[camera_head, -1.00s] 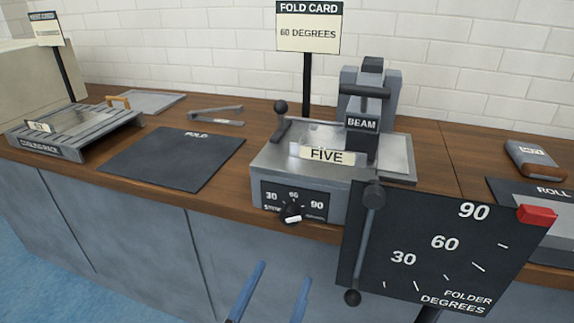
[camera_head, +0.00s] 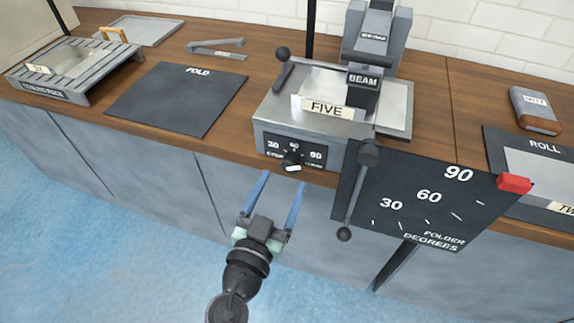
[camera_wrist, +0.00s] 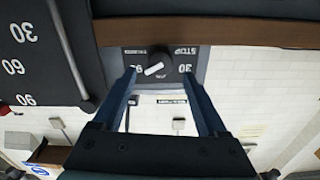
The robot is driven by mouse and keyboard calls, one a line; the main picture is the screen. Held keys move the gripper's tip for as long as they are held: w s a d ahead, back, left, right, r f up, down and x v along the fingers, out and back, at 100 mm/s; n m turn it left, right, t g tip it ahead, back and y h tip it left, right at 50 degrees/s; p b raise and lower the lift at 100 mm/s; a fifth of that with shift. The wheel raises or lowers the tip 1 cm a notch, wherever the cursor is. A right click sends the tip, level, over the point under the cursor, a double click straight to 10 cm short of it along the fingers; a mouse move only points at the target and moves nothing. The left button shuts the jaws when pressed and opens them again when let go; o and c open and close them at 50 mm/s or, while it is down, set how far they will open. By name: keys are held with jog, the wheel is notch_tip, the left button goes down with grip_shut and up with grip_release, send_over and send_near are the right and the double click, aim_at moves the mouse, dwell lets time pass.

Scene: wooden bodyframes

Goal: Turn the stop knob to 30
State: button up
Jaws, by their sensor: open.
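The stop knob (camera_head: 292,161) is a black knob with a white pointer mark, on the dark dial panel at the front of the grey folder (camera_head: 262,138). The dial reads 30 at left, 60 at top and 90 at right. In the wrist view, which is upside down, the knob (camera_wrist: 155,66) sits between and beyond the fingertips. My gripper (camera_head: 283,178) is open, its two blue fingers pointing up toward the knob from below and in front, apart from it and empty.
A large dark degrees board (camera_head: 415,200) with a lever (camera_head: 356,195) and red marker (camera_head: 514,183) juts out right of the knob. The counter edge (camera_head: 185,145) runs below the folder. A sheet marked FIVE (camera_head: 327,107) lies on the folder. Space left of my gripper is clear.

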aim_at(289, 168)
jog(key=shift+x, duration=2.1)
grip_shut()
